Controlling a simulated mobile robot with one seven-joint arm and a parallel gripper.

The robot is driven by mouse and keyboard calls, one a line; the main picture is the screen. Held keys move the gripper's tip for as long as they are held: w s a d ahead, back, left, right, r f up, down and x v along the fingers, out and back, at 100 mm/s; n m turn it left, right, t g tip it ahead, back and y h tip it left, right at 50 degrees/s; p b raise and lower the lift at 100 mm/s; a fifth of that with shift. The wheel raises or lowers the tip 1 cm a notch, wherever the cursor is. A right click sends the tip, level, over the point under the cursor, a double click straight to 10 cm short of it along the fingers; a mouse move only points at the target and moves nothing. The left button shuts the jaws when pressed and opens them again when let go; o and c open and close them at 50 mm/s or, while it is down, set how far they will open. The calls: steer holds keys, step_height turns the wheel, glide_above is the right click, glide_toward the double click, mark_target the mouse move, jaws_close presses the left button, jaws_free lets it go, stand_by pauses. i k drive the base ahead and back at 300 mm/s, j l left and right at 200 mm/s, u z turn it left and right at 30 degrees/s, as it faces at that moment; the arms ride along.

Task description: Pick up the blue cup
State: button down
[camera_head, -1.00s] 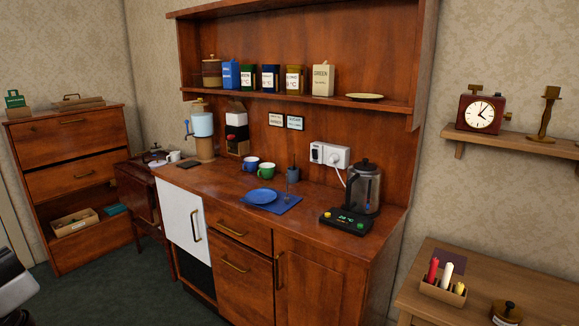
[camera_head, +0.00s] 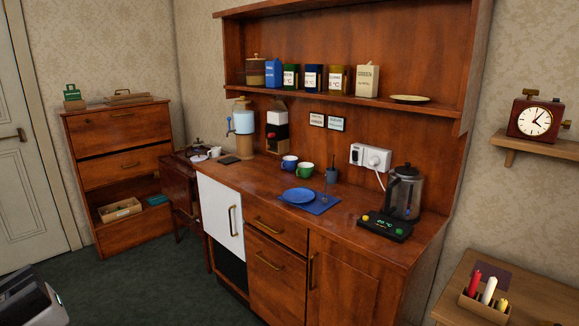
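The blue cup (camera_head: 288,163) stands upright on the wooden counter (camera_head: 262,178) of the cabinet, towards the back wall panel. A green cup (camera_head: 305,170) stands just to its right, close beside it. A blue plate (camera_head: 299,195) lies on a blue mat in front of the cups. A dark and grey part of my own body (camera_head: 32,302) shows at the lower left corner. I cannot make out my gripper's fingers there.
A kettle (camera_head: 404,192) on a black base (camera_head: 384,226) stands at the counter's right. A grey pot (camera_head: 331,174) is right of the cups. A dispenser (camera_head: 243,128) stands at the back left. The counter's front left is clear.

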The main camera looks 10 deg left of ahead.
mark_target(291, 162)
steer(key=i+j+z, duration=0.3)
steer(key=i+j, duration=0.2)
steer(key=i+j+z, duration=0.15)
steer(key=j, duration=0.25)
steer(key=i+j+z, duration=0.3)
steer(key=i+j, duration=0.15)
steer(key=j, duration=0.3)
steer(key=i+j+z, duration=0.15)
steer(key=j, duration=0.25)
steer(key=i+j+z, duration=0.15)
steer(key=j, duration=0.25)
steer(key=i, duration=0.9)
